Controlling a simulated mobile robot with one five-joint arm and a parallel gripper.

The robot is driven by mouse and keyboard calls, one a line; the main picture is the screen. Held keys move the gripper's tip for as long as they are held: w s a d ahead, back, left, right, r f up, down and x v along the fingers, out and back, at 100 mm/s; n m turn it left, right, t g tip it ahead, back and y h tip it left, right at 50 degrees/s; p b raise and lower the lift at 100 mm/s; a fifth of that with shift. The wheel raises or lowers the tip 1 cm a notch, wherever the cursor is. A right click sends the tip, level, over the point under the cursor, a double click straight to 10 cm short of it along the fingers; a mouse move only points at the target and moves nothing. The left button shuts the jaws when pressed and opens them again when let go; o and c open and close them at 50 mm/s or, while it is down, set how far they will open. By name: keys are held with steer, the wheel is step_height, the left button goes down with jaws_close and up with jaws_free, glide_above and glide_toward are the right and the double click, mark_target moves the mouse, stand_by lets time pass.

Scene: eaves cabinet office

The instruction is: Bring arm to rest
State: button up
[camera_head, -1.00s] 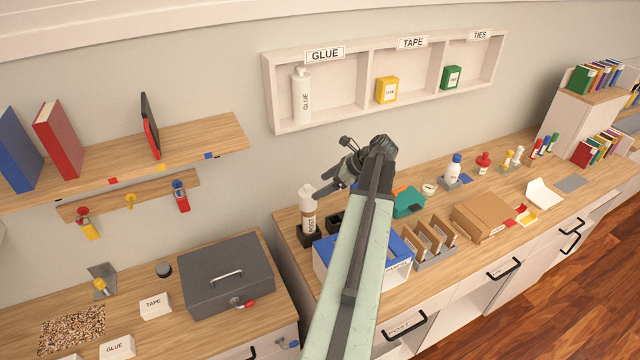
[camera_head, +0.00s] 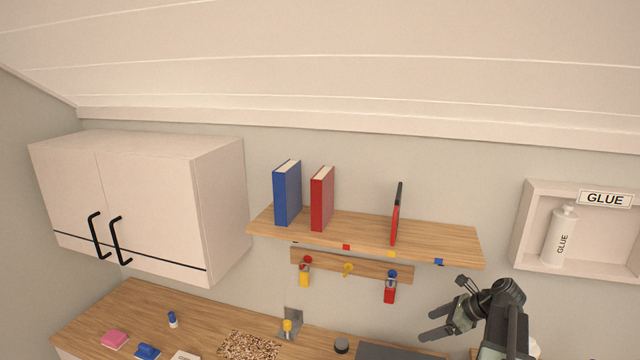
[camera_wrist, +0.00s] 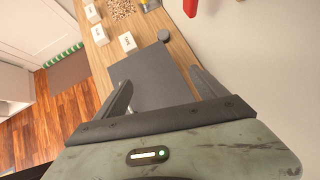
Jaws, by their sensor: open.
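My gripper (camera_head: 441,325) is at the lower right of the head view, in front of the wall between the shelf and the glue cubby. Its two fingers are apart with nothing between them.
A wooden shelf (camera_head: 440,242) holds blue and red books, with a hook rail (camera_head: 325,263) below. A white wall cabinet (camera_head: 140,205) hangs at left under the sloping ceiling. A cubby (camera_head: 522,230) holds a glue bottle (camera_head: 561,236). Small items lie on the counter (camera_head: 90,318).

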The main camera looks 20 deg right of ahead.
steer(key=w+a+f+n+g+b, duration=0.1)
steer(key=a+f+n+g, duration=0.2)
steer(key=a, duration=0.8)
steer(key=w+a+f+n+b, duration=0.1)
steer(key=a+f+n+b, duration=0.3)
steer(key=a, duration=0.7)
steer(key=w+a+f+n+g+p, duration=0.15)
steer(key=a+n, duration=0.35)
steer(key=a, duration=0.6)
steer(key=s+a+f+n+g+h+b, duration=0.2)
steer(key=s+a+f+n+h, duration=0.15)
steer(key=a+n, duration=0.35)
steer(key=d+n, duration=0.1)
steer(key=n, duration=0.2)
steer(key=s+d+n+h, duration=0.1)
steer(key=d+n, duration=0.1)
steer(key=n, duration=0.1)
steer(key=s+d+n+h, duration=0.1)
steer(key=n, duration=0.1)
steer(key=shift+s+d+n, duration=0.2)
steer(key=shift+d+n, duration=0.1)
steer(key=shift+n, duration=0.1)
steer(key=shift+s, duration=0.1)
